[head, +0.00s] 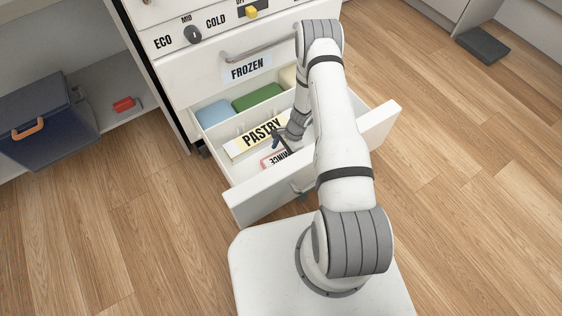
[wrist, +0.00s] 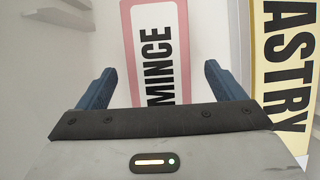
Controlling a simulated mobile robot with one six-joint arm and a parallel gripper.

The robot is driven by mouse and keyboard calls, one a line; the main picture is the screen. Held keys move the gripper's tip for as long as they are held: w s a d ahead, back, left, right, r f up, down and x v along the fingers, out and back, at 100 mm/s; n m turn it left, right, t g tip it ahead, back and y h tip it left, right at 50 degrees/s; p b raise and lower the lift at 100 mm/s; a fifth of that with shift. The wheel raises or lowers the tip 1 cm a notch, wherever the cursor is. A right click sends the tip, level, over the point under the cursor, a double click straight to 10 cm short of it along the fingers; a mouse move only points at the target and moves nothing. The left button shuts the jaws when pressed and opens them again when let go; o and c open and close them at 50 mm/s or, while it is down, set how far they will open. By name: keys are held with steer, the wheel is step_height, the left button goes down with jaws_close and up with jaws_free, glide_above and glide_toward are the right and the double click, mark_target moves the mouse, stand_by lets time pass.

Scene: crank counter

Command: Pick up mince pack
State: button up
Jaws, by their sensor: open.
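The mince pack (head: 273,159) lies in the open drawer (head: 247,199), a pale pack with a pink-red border and the word MINCE, partly hidden by my arm in the head view. In the wrist view the mince pack (wrist: 158,50) lies between and beyond my two blue fingers, its near end hidden by the gripper body. My gripper (wrist: 158,82) is open, with the fingers spread to either side of the pack and clear of it. In the head view my gripper (head: 283,141) is down inside the drawer.
A yellow-edged PASTRY pack (head: 258,134) lies just beside the mince pack, behind a thin divider (wrist: 241,45). Blue (head: 213,113) and green (head: 258,97) packs lie farther back. The closed FROZEN drawer front (head: 240,70) stands above. Wood floor surrounds the open drawer.

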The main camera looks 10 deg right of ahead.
steer(key=x, duration=0.3)
steer(key=shift+b, duration=0.35)
steer(key=shift+r, duration=0.1)
steer(key=shift+c, duration=0.3)
steer(key=c, duration=1.2)
